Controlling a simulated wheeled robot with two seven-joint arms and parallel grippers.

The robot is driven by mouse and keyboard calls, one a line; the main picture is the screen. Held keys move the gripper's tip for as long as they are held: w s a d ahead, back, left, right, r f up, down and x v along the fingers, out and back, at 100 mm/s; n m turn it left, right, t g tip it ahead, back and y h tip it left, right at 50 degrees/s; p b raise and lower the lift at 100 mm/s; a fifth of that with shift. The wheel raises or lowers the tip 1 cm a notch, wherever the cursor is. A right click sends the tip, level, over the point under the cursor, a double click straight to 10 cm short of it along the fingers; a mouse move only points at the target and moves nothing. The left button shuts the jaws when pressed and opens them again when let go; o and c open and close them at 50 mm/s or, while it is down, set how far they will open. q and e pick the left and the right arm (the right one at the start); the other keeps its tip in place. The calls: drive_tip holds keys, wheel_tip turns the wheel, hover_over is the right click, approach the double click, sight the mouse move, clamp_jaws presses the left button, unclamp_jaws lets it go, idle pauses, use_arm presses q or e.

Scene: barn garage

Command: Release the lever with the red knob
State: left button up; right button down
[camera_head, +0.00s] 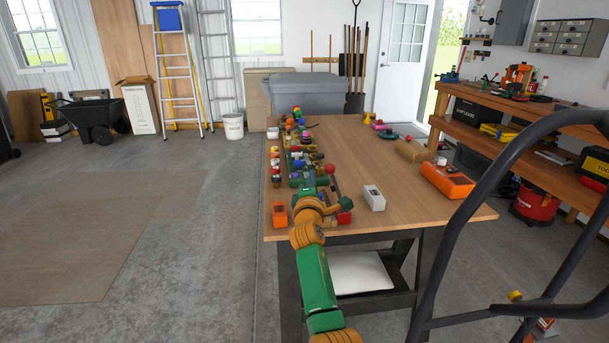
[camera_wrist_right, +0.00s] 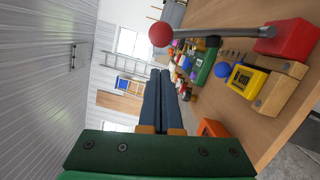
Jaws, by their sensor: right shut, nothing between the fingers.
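The lever is a grey rod with a red knob (camera_wrist_right: 160,34) at its end. In the right wrist view the rod runs from a red base block (camera_wrist_right: 291,36) to the knob at upper left. The red knob also shows in the head view (camera_head: 330,169), above the table, with the red base block (camera_head: 344,217) near the table's front. My right gripper (camera_wrist_right: 160,74) has its two dark fingers together, with nothing between them. It is beside the lever, apart from the knob. In the head view my right arm hides part of the lever's surroundings. My left gripper is not in view.
The wooden table (camera_head: 370,150) holds a row of colourful small devices along its left side. An orange box (camera_head: 279,214), a white box (camera_head: 373,198) and a larger orange case (camera_head: 447,181) stand near the front. The table's middle is mostly clear.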

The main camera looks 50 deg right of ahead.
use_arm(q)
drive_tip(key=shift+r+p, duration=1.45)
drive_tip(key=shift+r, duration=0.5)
use_arm(e)
drive_tip(key=shift+s+d+r+m, duration=0.75)
drive_tip(key=shift+d+r+m, duration=0.15)
drive_tip(key=shift+m, duration=0.4)
drive_tip(key=shift+f, duration=0.1)
